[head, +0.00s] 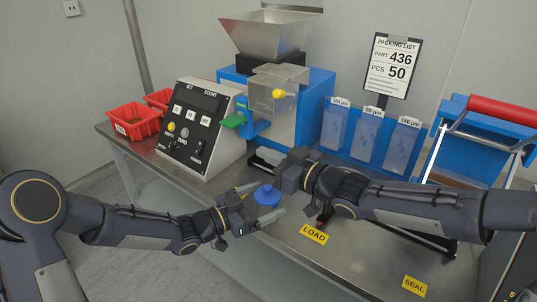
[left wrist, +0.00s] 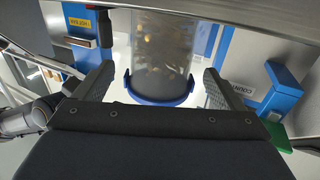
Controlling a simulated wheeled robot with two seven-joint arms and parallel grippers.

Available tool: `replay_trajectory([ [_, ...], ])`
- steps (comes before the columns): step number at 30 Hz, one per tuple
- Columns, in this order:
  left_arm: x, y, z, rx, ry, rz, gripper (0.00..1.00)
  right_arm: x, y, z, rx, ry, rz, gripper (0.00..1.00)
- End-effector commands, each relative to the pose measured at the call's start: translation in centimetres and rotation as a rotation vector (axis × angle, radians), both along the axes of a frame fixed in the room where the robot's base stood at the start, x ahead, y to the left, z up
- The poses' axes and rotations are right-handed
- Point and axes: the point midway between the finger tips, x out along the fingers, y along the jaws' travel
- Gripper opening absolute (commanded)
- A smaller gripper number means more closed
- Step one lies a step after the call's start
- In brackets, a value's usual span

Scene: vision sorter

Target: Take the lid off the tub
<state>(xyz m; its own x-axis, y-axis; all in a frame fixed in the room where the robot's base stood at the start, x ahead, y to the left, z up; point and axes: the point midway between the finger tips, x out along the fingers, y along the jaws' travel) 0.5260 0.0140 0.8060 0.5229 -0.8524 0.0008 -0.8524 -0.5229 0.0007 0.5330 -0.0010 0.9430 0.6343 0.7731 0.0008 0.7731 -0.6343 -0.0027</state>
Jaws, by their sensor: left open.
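The tub (left wrist: 160,45) is clear, with many small tan pieces inside. Its blue lid (head: 267,195) is on it, seen from above in the head view; the lid also shows in the left wrist view (left wrist: 160,91). My left gripper (head: 267,199) is open, with one finger on each side of the lid. In the left wrist view a gap shows between each finger and the lid. My right gripper (head: 277,168) is just behind the lid, in front of the machine. Its fingers are too unclear to tell their opening. The tub's body is mostly hidden in the head view.
A blue machine with a hopper (head: 265,38) and a control panel (head: 200,130) stand behind. Red bins (head: 134,122) are at the left. Blue bins (head: 368,140) and a sealer with a red handle (head: 502,110) are at the right. Bare table lies near the LOAD label (head: 314,234).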

Motion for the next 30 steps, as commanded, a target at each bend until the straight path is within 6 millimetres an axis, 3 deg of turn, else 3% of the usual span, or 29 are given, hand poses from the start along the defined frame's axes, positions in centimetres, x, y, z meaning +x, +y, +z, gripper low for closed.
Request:
replay_trajectory([
  [9,-3.5,6.0,0.1,0.003,0.002,0.006,0.90,0.0,0.0,0.6,0.000,0.000,0.000,0.00],
  [15,-5.0,8.2,0.0,0.002,0.000,0.004,0.90,0.0,0.0,0.8,0.000,0.000,0.000,0.00],
  [30,-5.4,8.8,0.0,0.001,0.001,0.000,0.90,0.0,0.0,0.9,0.000,0.000,0.000,0.00],
])
